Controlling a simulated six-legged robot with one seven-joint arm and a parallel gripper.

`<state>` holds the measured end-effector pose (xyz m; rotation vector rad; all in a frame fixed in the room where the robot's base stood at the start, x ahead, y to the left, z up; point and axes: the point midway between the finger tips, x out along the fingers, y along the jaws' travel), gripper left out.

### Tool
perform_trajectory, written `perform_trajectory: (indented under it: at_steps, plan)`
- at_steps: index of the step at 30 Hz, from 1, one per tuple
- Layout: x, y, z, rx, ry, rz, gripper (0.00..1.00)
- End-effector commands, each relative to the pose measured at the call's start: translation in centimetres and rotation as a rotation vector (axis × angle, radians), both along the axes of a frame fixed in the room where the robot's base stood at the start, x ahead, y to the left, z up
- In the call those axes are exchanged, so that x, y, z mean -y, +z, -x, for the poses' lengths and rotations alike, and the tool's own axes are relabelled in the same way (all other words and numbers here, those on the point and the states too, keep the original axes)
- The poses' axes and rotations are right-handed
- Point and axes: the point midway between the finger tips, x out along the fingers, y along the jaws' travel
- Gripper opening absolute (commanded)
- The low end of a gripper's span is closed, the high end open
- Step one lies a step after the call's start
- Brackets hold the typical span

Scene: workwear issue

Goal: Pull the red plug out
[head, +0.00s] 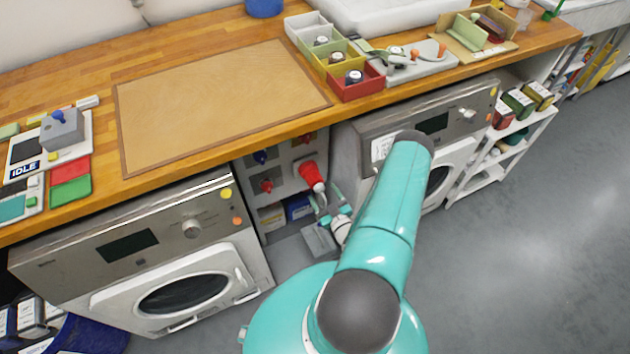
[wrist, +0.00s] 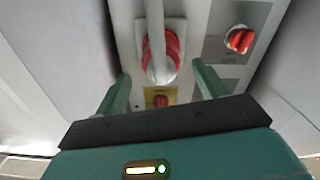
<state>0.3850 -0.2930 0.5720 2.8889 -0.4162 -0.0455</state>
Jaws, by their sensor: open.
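The red plug (head: 310,173) sits on a grey panel between the two washing machines, under the worktop. In the wrist view the red plug (wrist: 173,48) shows as a red body on a pale square plate, with a thick pale cable or stem running across its middle. My gripper (head: 327,200) is just below and to the right of the plug in the head view. In the wrist view my gripper (wrist: 162,88) has its two green fingers spread wide, with the plug ahead of the gap between them. The fingers hold nothing, and I cannot see them touching the plug.
A red rotary knob (wrist: 239,40) is right of the plug, and another red knob on a yellow plate (wrist: 160,101) is below it. Washing machines stand left (head: 150,265) and right (head: 440,125) of the narrow bay. The worktop (head: 215,170) overhangs it. Boxes (head: 298,207) lie low in the bay.

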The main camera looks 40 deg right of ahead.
Motion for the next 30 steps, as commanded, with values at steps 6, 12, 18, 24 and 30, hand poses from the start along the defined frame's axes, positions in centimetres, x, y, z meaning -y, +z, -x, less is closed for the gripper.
perform_trajectory:
  at_steps: [6, 12, 18, 24, 30]
  plan:
    - [1.2, 0.1, -4.2, 0.003, 0.001, 0.001, 0.71]
    - [1.8, 0.1, -6.5, 0.001, 0.000, -0.001, 0.71]
    - [2.0, 0.0, -7.0, 0.000, 0.000, -0.001, 0.71]
    - [2.0, 0.0, -6.9, 0.000, 0.000, -0.001, 0.58]
    - [2.0, 0.0, -6.9, 0.000, 0.000, -0.001, 0.18]
